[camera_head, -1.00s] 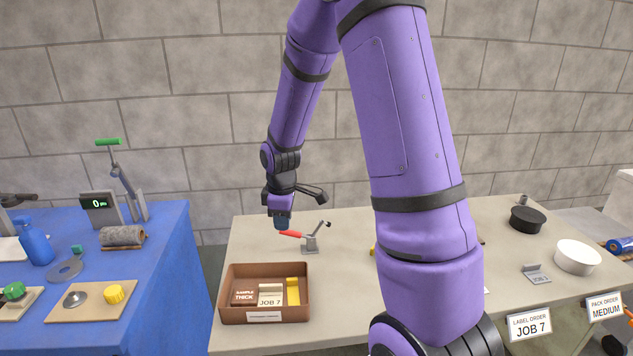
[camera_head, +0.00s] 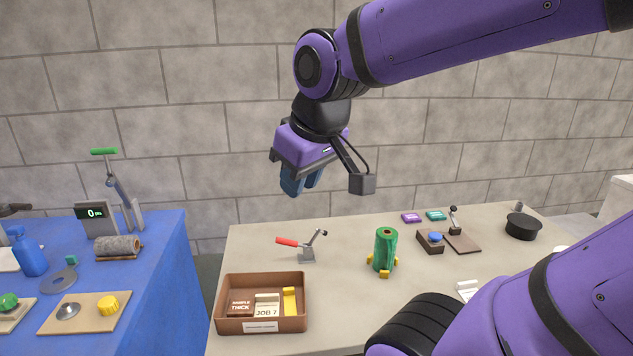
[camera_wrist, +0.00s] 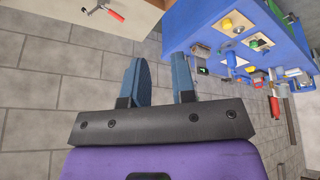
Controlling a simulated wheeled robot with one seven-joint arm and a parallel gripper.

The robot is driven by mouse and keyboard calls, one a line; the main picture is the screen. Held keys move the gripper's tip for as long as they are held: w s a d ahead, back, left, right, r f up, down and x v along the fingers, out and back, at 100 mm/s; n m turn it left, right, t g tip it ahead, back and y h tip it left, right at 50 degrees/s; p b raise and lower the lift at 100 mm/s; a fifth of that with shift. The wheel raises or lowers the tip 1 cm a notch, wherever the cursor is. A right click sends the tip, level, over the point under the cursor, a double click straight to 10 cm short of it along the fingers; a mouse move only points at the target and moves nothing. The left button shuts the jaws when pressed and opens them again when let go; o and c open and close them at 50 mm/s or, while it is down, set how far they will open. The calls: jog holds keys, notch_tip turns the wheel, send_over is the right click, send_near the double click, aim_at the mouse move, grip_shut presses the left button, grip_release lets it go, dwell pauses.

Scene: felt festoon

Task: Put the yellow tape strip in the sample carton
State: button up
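The yellow tape strip (camera_head: 289,301) lies inside the brown sample carton (camera_head: 229,326), at the right side of its interior. A brown "SAMPLE THICK" piece (camera_head: 241,304) and a pale "JOB 7" piece (camera_head: 267,307) lie beside it to the left. My gripper (camera_head: 302,184) is raised in front of the wall, well above the table and apart from the carton. The wrist view shows its blue fingers (camera_wrist: 160,78) spread with nothing between them.
A red-handled clamp (camera_head: 307,254) stands behind the carton. A green roll (camera_head: 385,249) on a yellow-footed stand is to its right. Farther right are a blue-topped device (camera_head: 431,241) and a black round container (camera_head: 523,226). The blue table (camera_head: 160,270) stands left across a gap.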

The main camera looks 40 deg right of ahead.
jog(key=shift+m+t, duration=0.3)
jog(key=shift+m, duration=0.3)
jog(key=s, duration=0.3)
jog(key=s+r, duration=0.1)
jog(key=shift+s+a, duration=0.35)
jog(key=shift+a, duration=0.05)
